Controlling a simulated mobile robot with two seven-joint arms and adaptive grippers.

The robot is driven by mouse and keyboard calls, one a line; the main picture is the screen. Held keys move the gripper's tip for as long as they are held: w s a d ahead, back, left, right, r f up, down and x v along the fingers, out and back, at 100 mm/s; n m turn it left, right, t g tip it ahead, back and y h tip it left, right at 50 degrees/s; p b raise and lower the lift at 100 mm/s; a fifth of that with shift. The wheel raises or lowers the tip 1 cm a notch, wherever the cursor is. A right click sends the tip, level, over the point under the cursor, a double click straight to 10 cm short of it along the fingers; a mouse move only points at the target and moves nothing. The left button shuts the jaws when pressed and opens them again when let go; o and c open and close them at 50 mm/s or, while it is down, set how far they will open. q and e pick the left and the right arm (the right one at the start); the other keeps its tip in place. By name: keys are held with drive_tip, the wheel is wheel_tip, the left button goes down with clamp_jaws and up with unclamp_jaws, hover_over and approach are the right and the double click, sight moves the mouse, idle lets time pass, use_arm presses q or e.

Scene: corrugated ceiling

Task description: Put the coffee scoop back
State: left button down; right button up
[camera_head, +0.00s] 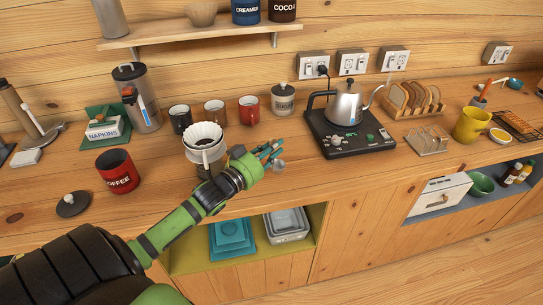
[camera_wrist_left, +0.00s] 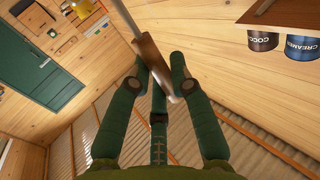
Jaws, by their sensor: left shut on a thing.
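My left gripper (camera_head: 270,152) reaches in from the lower left and hovers over the counter, right of the white coffee dripper. In the left wrist view its fingers (camera_wrist_left: 160,72) are closed around the brown wooden handle of the coffee scoop (camera_wrist_left: 151,55). The scoop's thin metal shaft runs up out of that view. In the head view the scoop is mostly hidden by the fingers. The red coffee canister (camera_head: 118,172) stands upright and open on the left of the counter. Its dark lid (camera_head: 72,204) lies in front of it. My right gripper is not in view.
The white dripper (camera_head: 204,140) stands close left of my gripper. Several mugs (camera_head: 249,110) and a sugar jar (camera_head: 283,98) stand behind. A kettle (camera_head: 347,106) on a black base is to the right. Counter is clear between the coffee canister and the dripper.

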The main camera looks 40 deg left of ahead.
use_arm(q)
drive_tip(key=shift+w+a+f, duration=0.65)
drive_tip(key=shift+w+a, duration=0.05)
drive_tip(key=shift+a, duration=0.05)
wheel_tip(320, 180, down, 3)
drive_tip(key=shift+f+p, duration=0.1)
drive_tip(key=shift+p, duration=0.4)
drive_tip(key=shift+f, duration=0.35)
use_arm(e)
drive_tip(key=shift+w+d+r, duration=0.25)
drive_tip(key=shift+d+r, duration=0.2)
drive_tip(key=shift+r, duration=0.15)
use_arm(q)
drive_tip(key=shift+f, duration=0.15)
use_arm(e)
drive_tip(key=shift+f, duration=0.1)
use_arm(q)
drive_tip(key=c, duration=1.1)
unclamp_jaws()
drive_tip(key=shift+s, duration=0.15)
